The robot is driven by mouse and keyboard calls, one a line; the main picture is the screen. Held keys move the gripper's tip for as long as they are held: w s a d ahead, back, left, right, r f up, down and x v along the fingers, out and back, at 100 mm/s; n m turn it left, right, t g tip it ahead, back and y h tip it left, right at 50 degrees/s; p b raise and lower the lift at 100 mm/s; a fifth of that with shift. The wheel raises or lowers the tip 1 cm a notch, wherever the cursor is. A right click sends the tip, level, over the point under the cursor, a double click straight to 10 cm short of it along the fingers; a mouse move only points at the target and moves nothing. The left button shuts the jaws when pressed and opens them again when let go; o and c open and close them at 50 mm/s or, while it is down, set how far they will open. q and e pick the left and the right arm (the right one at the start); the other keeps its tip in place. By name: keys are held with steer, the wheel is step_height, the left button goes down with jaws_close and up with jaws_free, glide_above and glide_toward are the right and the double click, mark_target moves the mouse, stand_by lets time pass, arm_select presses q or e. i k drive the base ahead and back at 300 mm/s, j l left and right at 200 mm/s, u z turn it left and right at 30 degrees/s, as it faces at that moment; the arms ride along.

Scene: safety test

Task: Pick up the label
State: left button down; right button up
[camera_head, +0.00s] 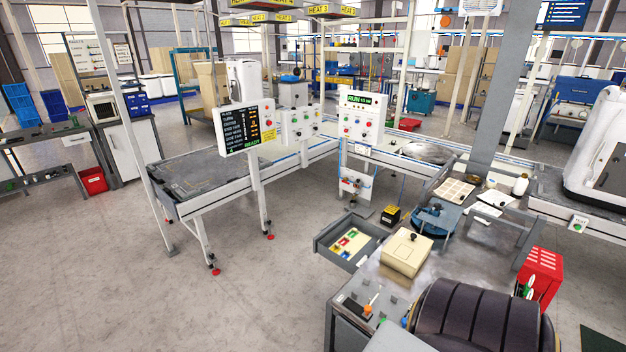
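No single thing is clearly recognisable as the label from this distance. An open grey drawer (322,247) in the workbench holds a pale tray with several small red, green, yellow and blue pieces (350,242); I cannot tell whether these are labels. A cream sheet with a printed grid (454,191) lies flat on the bench further back. Small white flat pieces (487,210) lie to its right. Neither of my grippers shows in the head view.
A beige box (406,252) with a dark knob stands on the workbench. A dark ribbed roller (475,318) fills the near right, with a red bin (540,276) beyond it. A conveyor table (205,180) stands left of centre. The grey floor (120,285) at front left is clear.

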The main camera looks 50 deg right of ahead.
mark_target(346, 240)
steer(key=i+z, duration=0.15)
steer(key=i, duration=0.65)
steer(key=i+j+z, duration=0.15)
steer(key=i, duration=0.6)
steer(key=i+z, duration=0.4)
steer(key=i+j+z, duration=0.15)
steer(key=i+z, duration=0.45)
steer(key=z, duration=0.25)
steer(key=i+j+z, duration=0.15)
steer(key=z, duration=0.3)
steer(key=i+j+z, duration=0.2)
steer(key=z, duration=0.25)
steer(key=i+j+z, duration=0.55)
steer(key=j+z, duration=0.2)
